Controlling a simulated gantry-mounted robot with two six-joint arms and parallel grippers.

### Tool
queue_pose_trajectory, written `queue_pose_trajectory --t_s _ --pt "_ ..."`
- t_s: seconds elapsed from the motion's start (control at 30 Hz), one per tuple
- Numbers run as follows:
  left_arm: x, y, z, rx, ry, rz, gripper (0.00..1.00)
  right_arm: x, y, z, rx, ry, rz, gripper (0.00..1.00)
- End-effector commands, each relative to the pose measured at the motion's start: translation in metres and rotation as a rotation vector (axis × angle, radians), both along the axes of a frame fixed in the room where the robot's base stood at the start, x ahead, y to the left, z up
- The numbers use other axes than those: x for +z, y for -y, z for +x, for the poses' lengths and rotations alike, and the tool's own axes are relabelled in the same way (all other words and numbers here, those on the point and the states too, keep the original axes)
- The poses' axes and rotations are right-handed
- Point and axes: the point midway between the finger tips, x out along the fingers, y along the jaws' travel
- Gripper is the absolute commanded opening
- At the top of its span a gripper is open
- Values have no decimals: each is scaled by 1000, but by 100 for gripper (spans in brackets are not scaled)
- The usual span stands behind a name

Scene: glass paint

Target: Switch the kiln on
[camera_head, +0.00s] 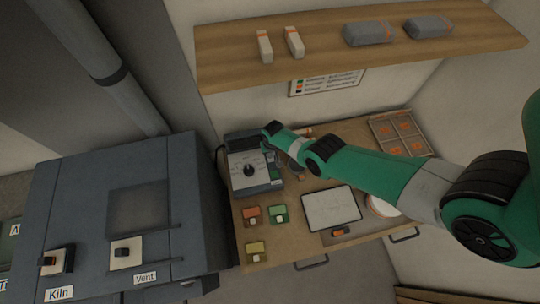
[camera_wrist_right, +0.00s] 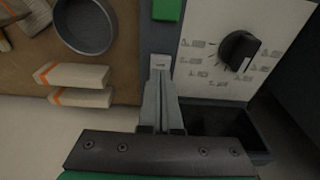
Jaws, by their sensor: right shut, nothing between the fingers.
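The kiln appears to be the blue-grey cabinet (camera_head: 75,195) at the left in the head view, with a dark window in its top. A black switch on a white plate (camera_head: 57,261) sits above the label "Kiln". A similar switch (camera_head: 125,252) sits above the label "Vent". My right gripper (camera_wrist_right: 161,75) is shut and empty over the edge of a control box (camera_head: 245,160) with a black dial (camera_head: 249,170). The dial also shows in the right wrist view (camera_wrist_right: 238,50). A small pale piece is at the fingertips; contact cannot be told. My left gripper is out of view.
The bench holds orange, green and yellow blocks (camera_head: 279,213), a white panel (camera_head: 332,209), a round dish (camera_head: 382,206) and a divided tray (camera_head: 400,132). A wooden shelf (camera_head: 350,50) with boxes and bags overhangs the back. My right arm crosses above the bench.

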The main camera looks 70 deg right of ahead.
Motion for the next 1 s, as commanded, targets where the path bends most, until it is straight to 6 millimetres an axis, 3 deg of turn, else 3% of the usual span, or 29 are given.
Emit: queue_pose_trajectory --t_s 1.0 --pt "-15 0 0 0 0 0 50 -15 0 0 0 0 0 0"
